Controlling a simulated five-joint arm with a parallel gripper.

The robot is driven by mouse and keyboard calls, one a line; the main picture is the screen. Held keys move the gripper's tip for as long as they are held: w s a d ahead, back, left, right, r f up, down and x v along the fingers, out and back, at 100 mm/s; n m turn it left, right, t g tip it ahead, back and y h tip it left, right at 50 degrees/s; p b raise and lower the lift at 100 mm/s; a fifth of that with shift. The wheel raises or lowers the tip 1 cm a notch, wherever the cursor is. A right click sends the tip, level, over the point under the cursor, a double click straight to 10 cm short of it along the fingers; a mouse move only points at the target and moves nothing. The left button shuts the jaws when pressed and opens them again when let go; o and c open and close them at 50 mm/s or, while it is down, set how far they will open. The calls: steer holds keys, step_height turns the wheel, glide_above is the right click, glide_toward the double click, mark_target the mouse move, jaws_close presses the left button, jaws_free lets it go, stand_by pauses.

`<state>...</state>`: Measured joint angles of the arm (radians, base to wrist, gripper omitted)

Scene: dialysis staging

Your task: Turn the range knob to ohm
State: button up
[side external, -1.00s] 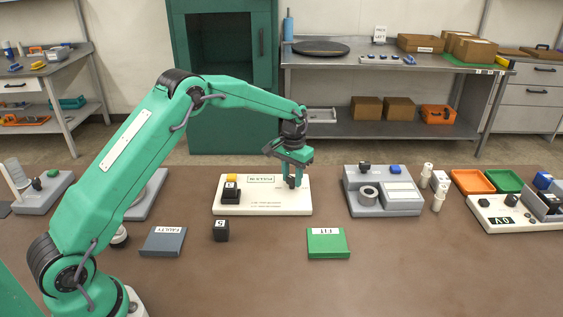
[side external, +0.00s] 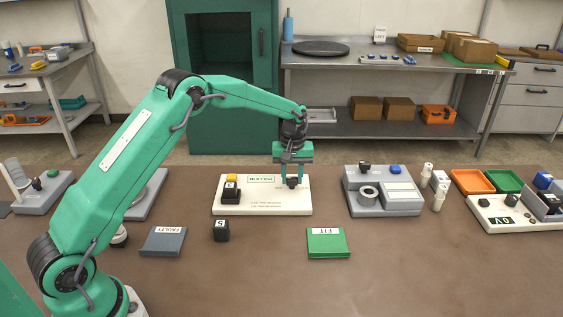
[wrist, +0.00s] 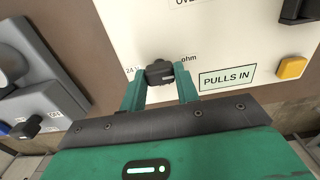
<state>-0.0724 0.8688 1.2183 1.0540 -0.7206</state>
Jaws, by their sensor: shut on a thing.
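The range knob (wrist: 160,70) is a small dark knob on a white panel (wrist: 225,40). In the wrist view the printed marks "24 V" and "ohm" lie to its left and right. My gripper (wrist: 160,80) is shut on the knob, one green finger on each side. Which mark the knob points to cannot be told. In the side external view my gripper (side external: 292,178) reaches down over the right part of the white panel (side external: 240,209), and the dark knob (side external: 292,183) shows between its fingers.
The panel also carries a "PULLS IN" label (wrist: 228,77), a yellow button (wrist: 291,68) and a black block (side external: 231,196). A grey device (side external: 400,208) stands to the right. A loose black cube (side external: 221,231), a grey FAULTY plate (side external: 163,242) and a green FIT plate (side external: 328,244) lie in front.

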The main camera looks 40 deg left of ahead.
mark_target(292, 178)
steer(key=shift+r, duration=0.1)
steer(key=o, duration=1)
steer(key=shift+r, duration=0.1)
steer(key=shift+r, duration=3.75)
